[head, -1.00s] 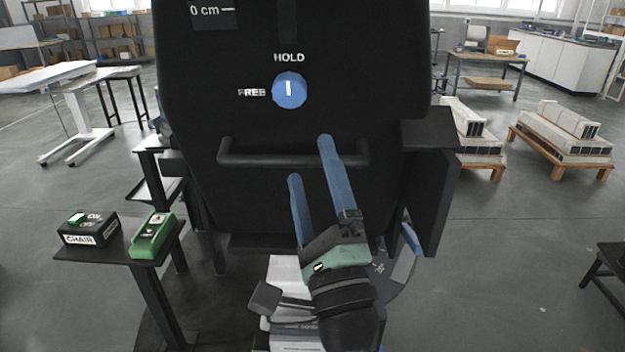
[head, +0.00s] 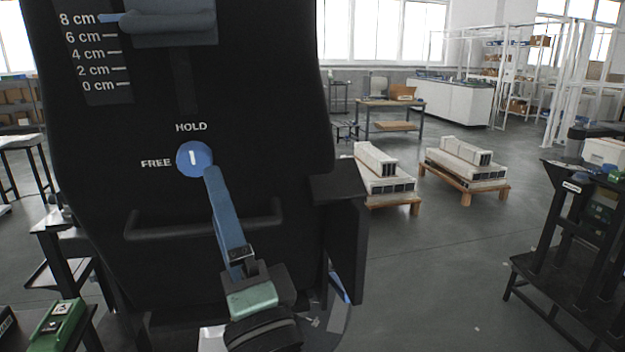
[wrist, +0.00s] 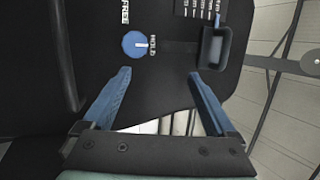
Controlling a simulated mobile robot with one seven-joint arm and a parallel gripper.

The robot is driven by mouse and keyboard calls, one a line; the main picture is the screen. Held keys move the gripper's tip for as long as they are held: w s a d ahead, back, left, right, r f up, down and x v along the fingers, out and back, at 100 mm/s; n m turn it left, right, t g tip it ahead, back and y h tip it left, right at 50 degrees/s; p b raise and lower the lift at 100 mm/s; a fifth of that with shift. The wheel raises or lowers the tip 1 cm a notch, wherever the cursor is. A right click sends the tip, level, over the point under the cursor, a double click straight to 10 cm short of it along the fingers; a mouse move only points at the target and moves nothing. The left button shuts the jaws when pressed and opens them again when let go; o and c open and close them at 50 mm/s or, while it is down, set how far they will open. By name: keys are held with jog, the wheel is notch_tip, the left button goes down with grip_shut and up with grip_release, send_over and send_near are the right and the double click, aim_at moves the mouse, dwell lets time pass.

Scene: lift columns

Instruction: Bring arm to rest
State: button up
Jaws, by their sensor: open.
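My gripper (wrist: 160,76) is open and empty in the wrist view, its two blue fingers wide apart in front of the black chair back (wrist: 85,40). In the head view my gripper (head: 212,172) shows nearly edge-on, one finger hiding the other, its tip overlapping the lower edge of the blue knob (head: 194,159). The wrist view shows the knob (wrist: 135,45) beyond the fingertips, with a gap. The knob's white mark points to HOLD. A dark handle bar (head: 160,228) crosses the panel below it, partly behind the finger.
A scale with a blue pointer (head: 108,18) near 8 cm is at upper left. A green box (head: 55,325) sits on a side stand at lower left. A black rack (head: 575,235) stands at right. Pallets (head: 465,170) stand behind, with open floor between.

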jog(key=s+d+r+n+t+h+p, duration=0.1)
jog(key=s+d+r+n+t+h, duration=0.2)
jog(key=s+d+r+n+h, duration=0.5)
jog(key=s+d+r+n+t+h, duration=0.3)
jog(key=s+d+r+t+h, duration=0.15)
jog(key=r, duration=0.85)
notch_tip(320, 180, up, 14)
jog(key=w+p, duration=0.1)
jog(key=p, duration=1.3)
jog(key=shift+w+a+g+p, duration=0.2)
jog(key=shift+a+g+p, duration=0.15)
jog(key=shift+a, duration=0.1)
jog(key=shift+f, duration=0.1)
